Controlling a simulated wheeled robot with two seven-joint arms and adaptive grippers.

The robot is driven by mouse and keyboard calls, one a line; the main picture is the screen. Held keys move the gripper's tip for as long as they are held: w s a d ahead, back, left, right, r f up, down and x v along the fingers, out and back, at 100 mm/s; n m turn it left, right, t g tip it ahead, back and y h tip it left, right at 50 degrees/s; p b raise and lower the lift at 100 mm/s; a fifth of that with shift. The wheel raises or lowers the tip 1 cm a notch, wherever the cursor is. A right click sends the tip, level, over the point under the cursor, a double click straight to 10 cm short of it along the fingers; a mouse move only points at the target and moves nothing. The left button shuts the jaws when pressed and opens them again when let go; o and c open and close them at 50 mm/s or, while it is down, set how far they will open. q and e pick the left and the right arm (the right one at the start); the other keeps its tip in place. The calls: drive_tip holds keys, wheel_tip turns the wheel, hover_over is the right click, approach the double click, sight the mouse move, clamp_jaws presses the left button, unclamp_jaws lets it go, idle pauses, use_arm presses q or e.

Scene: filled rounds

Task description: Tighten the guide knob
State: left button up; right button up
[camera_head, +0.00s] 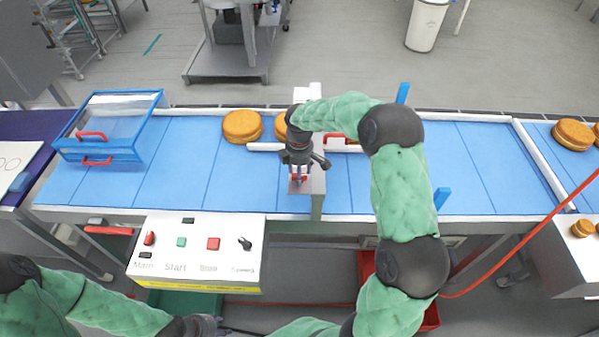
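Filled rounds (242,125) sit on the blue belt (190,172) left of the bracket. A clear-lidded blue box (120,112) stands at the left. A control panel (197,262) with buttons is in front. A red cable crosses the right side.

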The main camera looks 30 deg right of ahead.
wheel_tip(320, 180, up, 12)
idle(0.5)
drive_tip(key=shift+f, duration=0.1)
